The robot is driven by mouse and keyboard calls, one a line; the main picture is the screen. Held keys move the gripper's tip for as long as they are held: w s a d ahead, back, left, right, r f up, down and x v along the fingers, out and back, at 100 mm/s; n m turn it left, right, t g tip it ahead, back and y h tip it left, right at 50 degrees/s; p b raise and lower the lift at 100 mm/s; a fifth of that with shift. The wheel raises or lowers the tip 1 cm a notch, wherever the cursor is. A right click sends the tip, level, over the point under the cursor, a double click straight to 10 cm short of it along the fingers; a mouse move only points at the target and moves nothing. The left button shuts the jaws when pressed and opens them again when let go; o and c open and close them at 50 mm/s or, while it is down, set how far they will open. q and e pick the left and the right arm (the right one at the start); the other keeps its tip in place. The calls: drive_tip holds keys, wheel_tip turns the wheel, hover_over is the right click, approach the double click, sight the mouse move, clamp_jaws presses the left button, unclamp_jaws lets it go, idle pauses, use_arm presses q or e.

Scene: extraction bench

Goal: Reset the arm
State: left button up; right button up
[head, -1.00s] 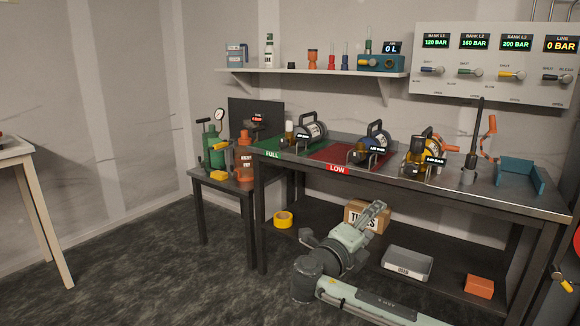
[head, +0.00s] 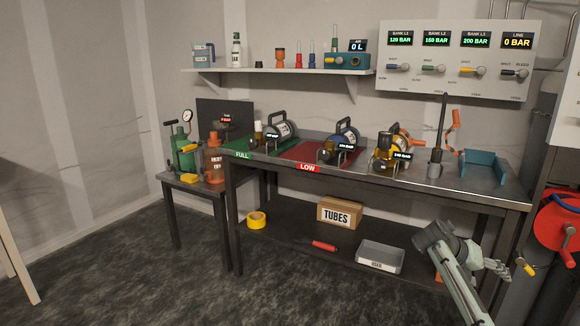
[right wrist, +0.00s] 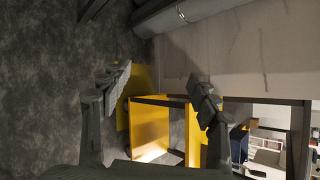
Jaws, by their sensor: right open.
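My right arm comes in at the lower right of the head view, in front of the bench's right end. Its gripper (head: 499,268) is open and points to the right, below the bench top. In the right wrist view the two dark fingers (right wrist: 163,88) stand wide apart with nothing between them. Behind them, farther off, is a yellow panelled structure (right wrist: 150,130). My left gripper is in neither view.
The steel bench (head: 470,188) bears several cylinders on the green and red mats. Its lower shelf holds a TUBES box (head: 339,213), a grey bin (head: 380,256) and a red tool (head: 324,246). A red reel (head: 558,222) stands at the right. The floor at front left is clear.

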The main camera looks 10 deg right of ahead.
drive_tip(key=w+a+r+m+t+y, duration=0.25)
drive_tip(key=w+a+m+t, duration=0.5)
drive_tip(key=m, duration=0.65)
drive_tip(key=w+a+r+m+t+y, duration=0.1)
drive_tip(key=w+a+m+t+y, duration=0.3)
drive_tip(key=w+m, duration=0.85)
drive_tip(key=s+a+f+g+y, duration=0.1)
drive_tip(key=s+a+f+g, duration=0.2)
drive_tip(key=s+f, duration=0.95)
drive_tip(key=s+a+f+g+y, duration=0.15)
drive_tip(key=s+a+f, duration=0.25)
drive_tip(key=s+f, duration=0.9)
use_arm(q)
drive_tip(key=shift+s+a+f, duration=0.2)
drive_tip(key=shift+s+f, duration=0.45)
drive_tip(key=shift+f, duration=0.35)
use_arm(e)
drive_tip(key=s+a+f+g, duration=0.2)
drive_tip(key=s+f+g, duration=0.1)
drive_tip(key=s+f, duration=0.7)
drive_tip(key=s+a+f+g, duration=0.2)
drive_tip(key=s+f, duration=0.7)
drive_tip(key=s, duration=0.9)
drive_tip(key=shift+s+a+f+g, duration=0.15)
drive_tip(key=shift+a+f+g, duration=0.25)
drive_tip(key=shift+a, duration=0.4)
